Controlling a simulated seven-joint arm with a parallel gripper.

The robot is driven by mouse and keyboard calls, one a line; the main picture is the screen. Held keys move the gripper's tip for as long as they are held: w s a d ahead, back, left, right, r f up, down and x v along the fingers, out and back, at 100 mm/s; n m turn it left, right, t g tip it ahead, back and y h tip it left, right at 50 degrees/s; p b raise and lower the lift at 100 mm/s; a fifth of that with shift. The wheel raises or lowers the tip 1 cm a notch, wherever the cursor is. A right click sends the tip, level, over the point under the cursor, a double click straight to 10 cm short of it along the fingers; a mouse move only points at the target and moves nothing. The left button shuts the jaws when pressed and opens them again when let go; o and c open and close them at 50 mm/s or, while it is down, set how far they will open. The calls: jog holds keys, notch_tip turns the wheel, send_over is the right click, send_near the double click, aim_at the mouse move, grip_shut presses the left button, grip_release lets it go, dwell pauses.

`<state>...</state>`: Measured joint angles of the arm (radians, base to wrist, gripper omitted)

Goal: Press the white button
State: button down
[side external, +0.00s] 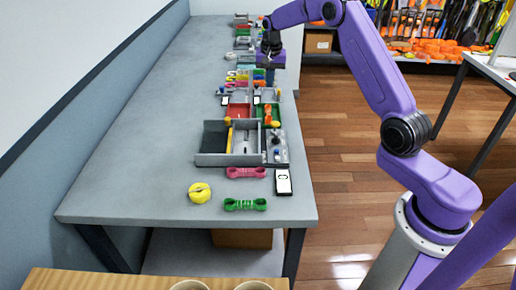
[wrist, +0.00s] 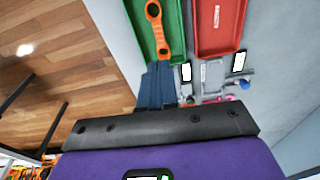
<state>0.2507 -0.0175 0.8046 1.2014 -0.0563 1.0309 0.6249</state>
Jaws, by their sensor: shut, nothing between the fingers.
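I cannot make out a white button for certain in either view. Small white-faced plates lie on the bench: one at the near right edge (side external: 283,182) with a dark mark on it, and others farther back (side external: 225,100). In the wrist view, one white plate (wrist: 186,72) is just right of my fingers and another (wrist: 238,62) lies farther right. My gripper (side external: 269,76) is over the far part of the bench, pointing down. Its dark blue fingers (wrist: 160,84) are together with nothing between them. They hide part of the bench below, beside the green tray.
A green tray (wrist: 142,33) holds an orange wrench-like piece (wrist: 158,28). A red tray (wrist: 202,40) stands beside it. A grey open box (side external: 212,158), a yellow tape roll (side external: 199,192) and a green dumbbell-shaped piece (side external: 245,204) are nearer. The left bench top is clear.

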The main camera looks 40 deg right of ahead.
aim_at(277, 158)
jog(key=s+a+m+y, duration=0.1)
jog(key=s+a+m, duration=0.1)
jog(key=s, duration=0.1)
jog(key=s+a+f+m+g+y, duration=0.1)
jog(key=s+a+m+y, duration=0.1)
jog(key=s, duration=0.1)
jog(key=s+a+f+m+y, duration=0.1)
jog(key=s+a+m, duration=0.1)
jog(key=s+m, duration=0.1)
jog(key=shift+a+f+y, duration=0.1)
jog(key=shift+a+y, duration=0.25)
jog(key=shift+y, duration=0.05)
jog(key=s+a+r+m+t+y, duration=0.1)
jog(key=s+a+m+y, duration=0.4)
jog(key=s+a+m, duration=0.3)
jog(key=shift+s+r+m, duration=0.3)
jog(key=shift+s+m, duration=0.35)
jog(key=shift+m, duration=1.55)
jog(key=shift+f, duration=0.15)
jog(key=shift+f, duration=4.3)
jog(key=shift+f, duration=0.15)
jog(key=shift+f, duration=0.25)
